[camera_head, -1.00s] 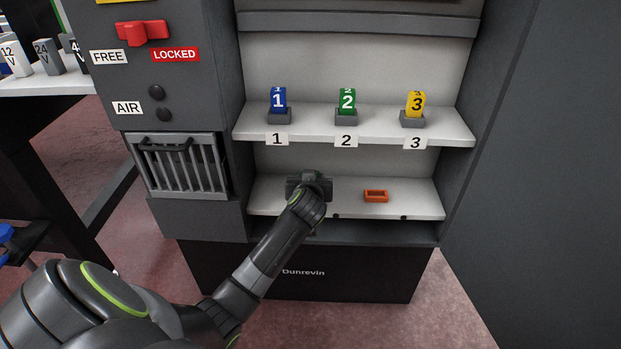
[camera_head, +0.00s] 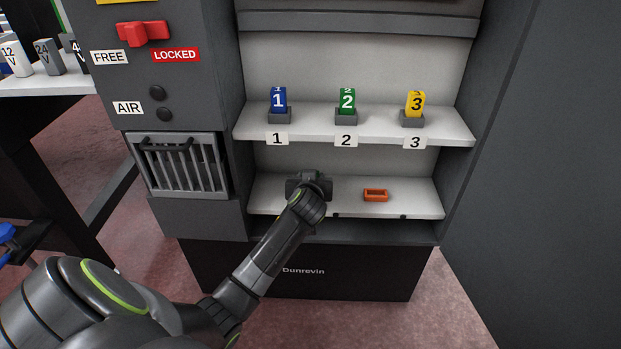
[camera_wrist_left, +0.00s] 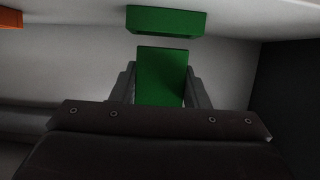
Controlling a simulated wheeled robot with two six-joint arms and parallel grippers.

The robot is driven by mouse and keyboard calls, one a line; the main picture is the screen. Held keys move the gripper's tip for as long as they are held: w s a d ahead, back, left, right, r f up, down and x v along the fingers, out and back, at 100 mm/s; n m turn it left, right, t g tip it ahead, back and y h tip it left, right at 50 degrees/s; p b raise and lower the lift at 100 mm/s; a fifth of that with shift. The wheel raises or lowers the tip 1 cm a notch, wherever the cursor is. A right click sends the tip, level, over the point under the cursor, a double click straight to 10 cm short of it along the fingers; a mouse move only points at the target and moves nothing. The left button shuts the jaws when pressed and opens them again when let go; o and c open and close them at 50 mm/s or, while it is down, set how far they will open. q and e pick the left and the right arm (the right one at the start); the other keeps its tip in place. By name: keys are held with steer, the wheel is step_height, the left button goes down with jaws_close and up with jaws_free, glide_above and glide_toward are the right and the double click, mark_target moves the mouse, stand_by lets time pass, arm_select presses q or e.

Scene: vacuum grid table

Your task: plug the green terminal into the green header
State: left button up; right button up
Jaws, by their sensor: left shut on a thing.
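The green terminal (camera_wrist_left: 162,76) is a green block held between the two fingers of my left gripper (camera_wrist_left: 160,90) in the left wrist view. The green header (camera_wrist_left: 166,20) lies just beyond the terminal's far end, with a narrow gap showing between them. The two look roughly lined up, with the header wider than the terminal. In the head view my left gripper (camera_head: 308,186) is over the left part of the lower shelf, and it hides the green terminal and header there. My right gripper is not in view.
An orange header (camera_head: 376,195) sits on the lower shelf (camera_head: 422,200), right of my gripper. The upper shelf (camera_head: 312,122) above bears blue, green and yellow numbered blocks. Dark cabinet walls bound both sides. The lower shelf's right part is free.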

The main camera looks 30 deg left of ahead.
arm_select(q)
steer(key=shift+p, duration=0.3)
steer(key=shift+f+b, duration=0.9)
steer(key=shift+f, duration=0.6)
steer(key=o, duration=1.1)
steer(key=shift+f, duration=0.1)
steer(key=shift+c, duration=0.2)
steer(key=shift+s+f, duration=0.1)
